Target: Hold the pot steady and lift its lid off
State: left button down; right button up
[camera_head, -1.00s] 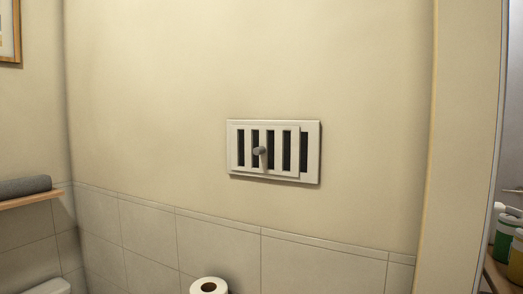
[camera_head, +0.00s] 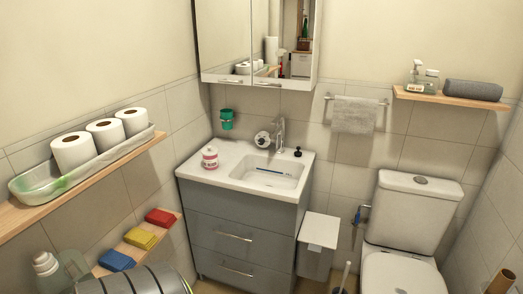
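No pot with a lid can be made out in this view. A small pink and white container (camera_head: 210,158) stands on the left part of the washbasin counter (camera_head: 215,176); I cannot tell what it is. Neither of my grippers is in view.
A grey cabinet (camera_head: 225,233) carries the basin. A white toilet (camera_head: 414,213) stands right, with a white bin (camera_head: 316,258) between. A wooden shelf (camera_head: 32,220) at left holds a tray of paper rolls (camera_head: 104,131). Sponges (camera_head: 139,238) lie on a lower shelf. Little floor shows.

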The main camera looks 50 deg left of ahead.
aim_at(210, 162)
jog(key=u, duration=2.15)
jog(key=i+l, duration=0.15)
jog(key=u, duration=0.05)
